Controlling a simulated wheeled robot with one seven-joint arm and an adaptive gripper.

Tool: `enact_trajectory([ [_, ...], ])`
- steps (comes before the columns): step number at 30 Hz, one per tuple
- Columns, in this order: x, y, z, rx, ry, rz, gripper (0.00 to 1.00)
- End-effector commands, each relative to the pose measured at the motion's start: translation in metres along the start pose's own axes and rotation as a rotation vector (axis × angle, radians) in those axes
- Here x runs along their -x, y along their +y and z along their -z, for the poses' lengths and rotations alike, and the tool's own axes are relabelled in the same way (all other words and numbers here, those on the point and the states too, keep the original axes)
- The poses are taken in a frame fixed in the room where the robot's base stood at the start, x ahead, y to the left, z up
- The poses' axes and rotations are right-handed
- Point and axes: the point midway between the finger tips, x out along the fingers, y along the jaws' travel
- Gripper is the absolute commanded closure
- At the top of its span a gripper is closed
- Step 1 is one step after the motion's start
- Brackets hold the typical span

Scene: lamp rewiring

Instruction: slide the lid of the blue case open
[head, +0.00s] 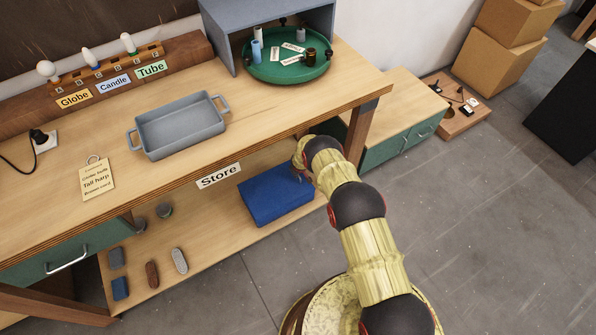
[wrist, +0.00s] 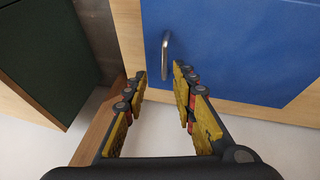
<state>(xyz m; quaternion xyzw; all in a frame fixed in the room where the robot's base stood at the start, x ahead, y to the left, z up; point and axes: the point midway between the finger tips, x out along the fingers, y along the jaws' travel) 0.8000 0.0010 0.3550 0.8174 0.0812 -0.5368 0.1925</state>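The blue case (head: 272,196) lies on the lower shelf under the bench, at the shelf's right end. In the wrist view its blue lid (wrist: 235,50) fills the upper right, with a curved metal handle (wrist: 166,52) near its left edge. The lid looks shut. My gripper (wrist: 160,73) is open, with its yellow and dark fingers apart and nothing between them. The handle shows just beyond the fingertips, near the right finger; I cannot tell whether they touch. In the head view my arm mostly hides the gripper at the case's right end.
The bench top (head: 290,130) and its legs overhang the shelf (head: 200,265). A grey tray (head: 180,128) and a green turntable (head: 285,70) stand above. Small parts lie at the shelf's left. A wooden edge (wrist: 95,140) and dark green panel (wrist: 45,60) flank the gripper's left.

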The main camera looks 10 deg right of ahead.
Motion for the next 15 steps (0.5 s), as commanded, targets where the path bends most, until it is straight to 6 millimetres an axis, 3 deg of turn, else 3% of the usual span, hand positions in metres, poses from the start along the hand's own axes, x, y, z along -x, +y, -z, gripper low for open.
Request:
enact_trajectory([
  [7,-0.009,-0.006,0.002,-0.049,0.018,0.018,0.73],
  [15,-0.037,-0.007,0.001,-0.049,0.018,0.017,0.73],
])
